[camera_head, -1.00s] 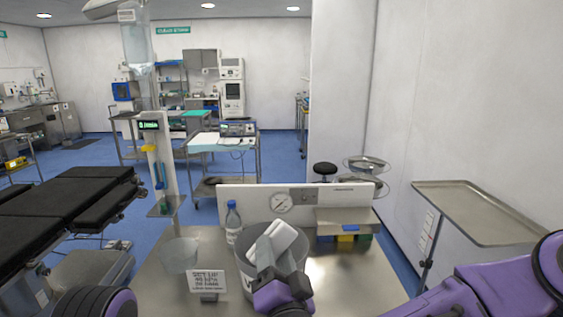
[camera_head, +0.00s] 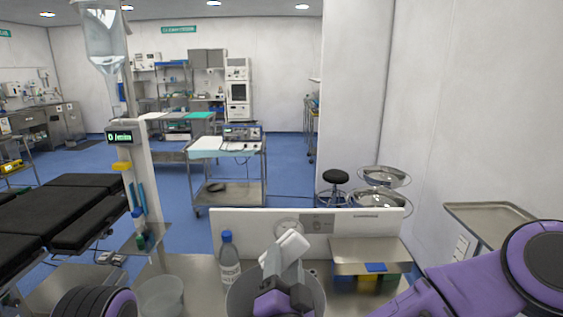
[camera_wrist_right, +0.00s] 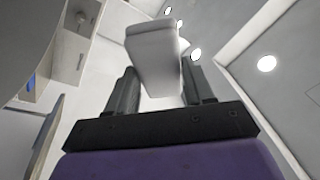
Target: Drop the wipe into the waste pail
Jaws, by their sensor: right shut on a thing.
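The wipe, a white folded pad (camera_head: 291,244), is held between the fingers of my right gripper (camera_head: 284,266). In the right wrist view the wipe (camera_wrist_right: 155,50) sticks out past the fingertips (camera_wrist_right: 160,90). The waste pail (camera_head: 236,301) is a round grey container at the bottom of the head view. The gripper is in front of the pail's opening in that view, hiding much of its inside, with the wipe above the rim. I cannot tell the exact height. My left gripper does not show; only a part of my left arm is at the bottom left.
A capped bottle (camera_head: 229,262) stands just left of the pail, and a clear cup (camera_head: 161,296) is further left. A steel box with coloured bins (camera_head: 370,257) stands to the right. A white panel with a gauge (camera_head: 250,222) runs along the table's back.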

